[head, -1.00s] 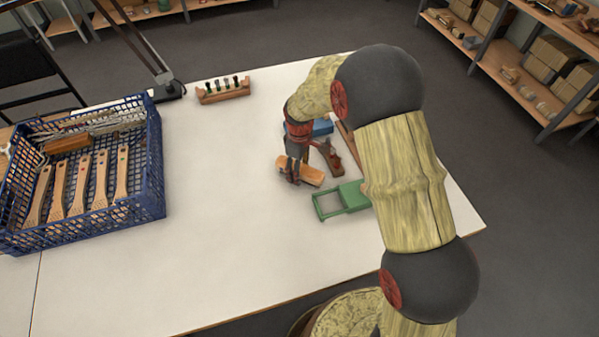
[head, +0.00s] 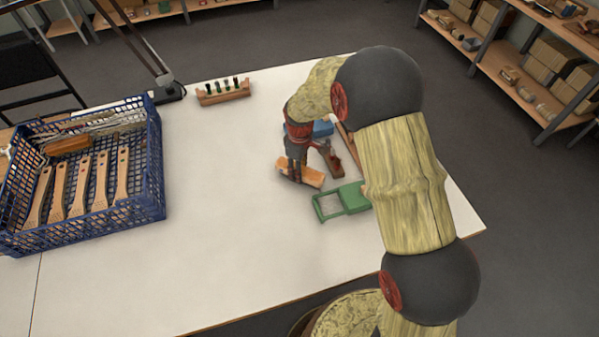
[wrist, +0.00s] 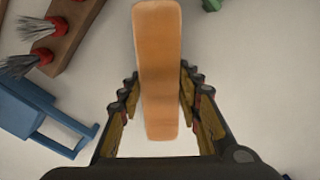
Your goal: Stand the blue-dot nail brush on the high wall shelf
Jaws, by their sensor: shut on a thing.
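An orange-brown wooden brush block (head: 312,177) lies on the white table under my gripper (head: 291,172). In the wrist view the block (wrist: 159,50) runs lengthwise between the two fingers of my gripper (wrist: 160,92), which are shut on it. I see its smooth wooden face; no blue dot shows and its bristles are hidden. The high wall shelf cannot be made out in these frames.
A green open frame (head: 340,201), a blue piece (head: 322,128) and a brown wooden piece with bristle tufts (wrist: 66,32) are close to my gripper. A blue crate (head: 150,190) of wooden brushes and a small rack (head: 223,92) stand left. The table middle (head: 215,200) is clear.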

